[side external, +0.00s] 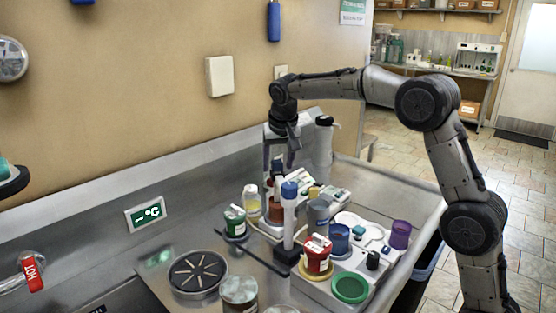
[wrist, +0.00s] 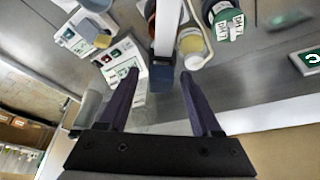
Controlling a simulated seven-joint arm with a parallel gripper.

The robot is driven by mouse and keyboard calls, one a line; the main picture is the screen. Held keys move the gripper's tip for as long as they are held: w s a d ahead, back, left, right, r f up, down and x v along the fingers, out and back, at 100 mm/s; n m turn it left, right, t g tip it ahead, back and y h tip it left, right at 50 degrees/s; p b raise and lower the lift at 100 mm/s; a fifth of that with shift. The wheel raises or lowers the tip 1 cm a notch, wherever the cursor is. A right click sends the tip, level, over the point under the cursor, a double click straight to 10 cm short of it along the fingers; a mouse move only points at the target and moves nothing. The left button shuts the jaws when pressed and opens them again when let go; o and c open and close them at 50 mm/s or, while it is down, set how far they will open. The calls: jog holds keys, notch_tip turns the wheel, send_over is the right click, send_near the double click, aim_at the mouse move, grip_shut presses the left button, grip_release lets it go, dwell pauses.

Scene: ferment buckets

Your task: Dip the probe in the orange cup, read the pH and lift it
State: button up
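My gripper (side external: 281,164) is open and empty, pointing down above the counter. In the wrist view its two dark fingers (wrist: 160,75) stand apart on either side of the probe's blue cap. The probe (side external: 289,213) has a white body and a blue cap and stands upright by a black base; in the side view its cap is below my fingertips. Its white shaft (wrist: 167,25) also shows in the wrist view. An orange-brown cup (side external: 274,214) is behind the probe, partly hidden by it. White meter boxes with small displays (wrist: 121,58) are beside the fingers.
A green labelled jar (side external: 235,220) and a yellow-capped bottle (side external: 251,202) stand left of the probe. A red labelled jar (side external: 318,250), a blue cup (side external: 339,240) and a purple cup (side external: 400,235) stand right.

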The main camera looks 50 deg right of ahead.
jog(key=shift+r, duration=0.15)
jog(key=v, duration=1.3)
jog(key=shift+s+r, duration=0.15)
jog(key=shift+r, duration=0.2)
dwell(6.2)
